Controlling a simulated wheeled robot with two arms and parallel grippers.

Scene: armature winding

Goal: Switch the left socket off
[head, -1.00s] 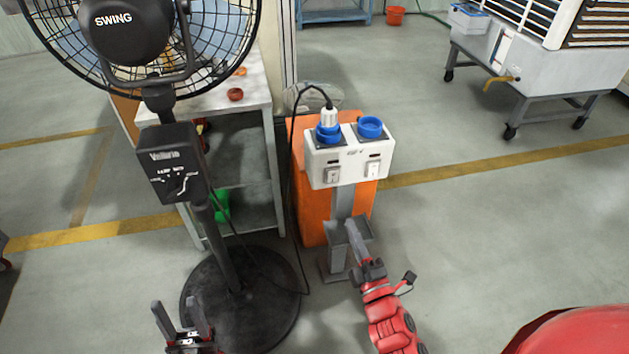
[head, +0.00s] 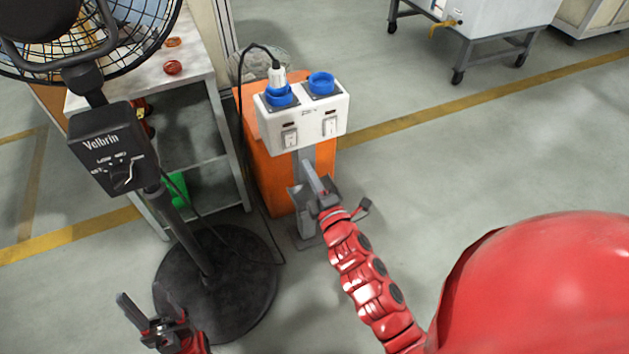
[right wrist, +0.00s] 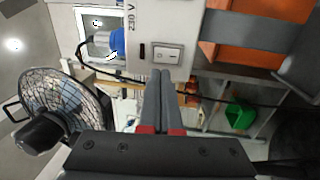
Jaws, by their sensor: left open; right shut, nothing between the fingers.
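A white socket box (head: 310,108) with two blue sockets stands on a grey post. A white plug (head: 276,76) sits in the left blue socket (head: 280,97); the right socket (head: 321,84) is empty. The left switch (head: 290,138) and right switch (head: 330,127) are on the front face. In the right wrist view a white rocker switch (right wrist: 167,55) lies just ahead of my fingertips. My right gripper (head: 308,166) is shut and empty, just below the box near the left switch; contact cannot be told. My left gripper (head: 146,308) is open and empty, low at left.
A black pedestal fan (head: 115,150) stands left of the box, its cable running to the plug. An orange cabinet (head: 268,170) is behind the post. A shelf table (head: 190,95) stands behind the fan. Floor to the right is clear up to a wheeled white unit (head: 500,15).

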